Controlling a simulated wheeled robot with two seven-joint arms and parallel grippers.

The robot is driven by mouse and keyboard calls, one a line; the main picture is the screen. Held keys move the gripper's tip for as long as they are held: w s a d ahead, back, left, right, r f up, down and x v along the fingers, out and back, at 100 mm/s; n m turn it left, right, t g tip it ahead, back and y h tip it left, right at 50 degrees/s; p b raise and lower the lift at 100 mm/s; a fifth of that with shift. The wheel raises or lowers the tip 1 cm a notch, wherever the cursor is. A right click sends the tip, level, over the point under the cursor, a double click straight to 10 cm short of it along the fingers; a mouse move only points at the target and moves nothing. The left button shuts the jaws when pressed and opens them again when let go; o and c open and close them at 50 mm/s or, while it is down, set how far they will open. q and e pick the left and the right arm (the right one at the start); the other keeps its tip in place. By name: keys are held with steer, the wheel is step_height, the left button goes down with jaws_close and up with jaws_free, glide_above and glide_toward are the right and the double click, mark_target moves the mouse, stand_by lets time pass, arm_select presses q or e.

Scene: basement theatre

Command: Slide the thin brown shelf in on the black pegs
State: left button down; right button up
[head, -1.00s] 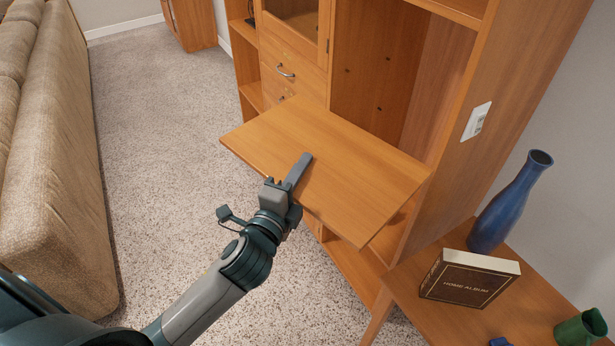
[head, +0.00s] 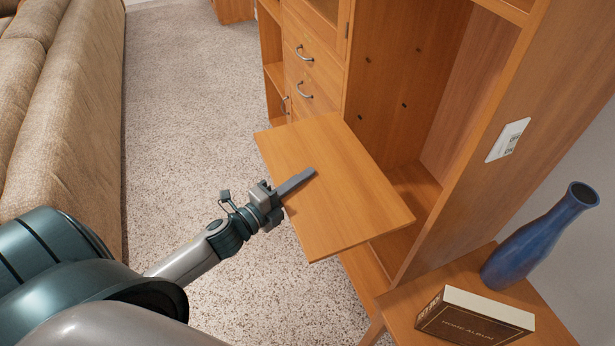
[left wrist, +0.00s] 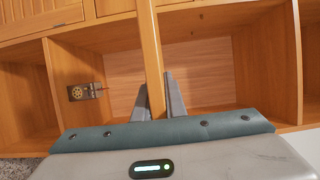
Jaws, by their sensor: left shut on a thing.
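The thin brown shelf (head: 350,200) is a flat board held out in front of the open cabinet bay (head: 400,90), roughly level. My left gripper (head: 296,184) is shut on its near edge, one finger lying on top of the board. In the left wrist view the shelf (left wrist: 151,50) shows edge-on between the two fingers (left wrist: 160,100). Small dark pegs (head: 404,105) show on the bay's inner left wall; pegs on the other side are not visible. The shelf stands apart from those pegs. My right gripper is not in view.
Drawers with handles (head: 305,90) stand left of the bay. A side table at the right bears a blue vase (head: 535,240) and a brown album (head: 473,322). A beige sofa (head: 60,110) lines the left. Carpet (head: 200,130) lies open between.

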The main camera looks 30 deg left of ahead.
arm_select(q)
steer(key=shift+r, duration=0.15)
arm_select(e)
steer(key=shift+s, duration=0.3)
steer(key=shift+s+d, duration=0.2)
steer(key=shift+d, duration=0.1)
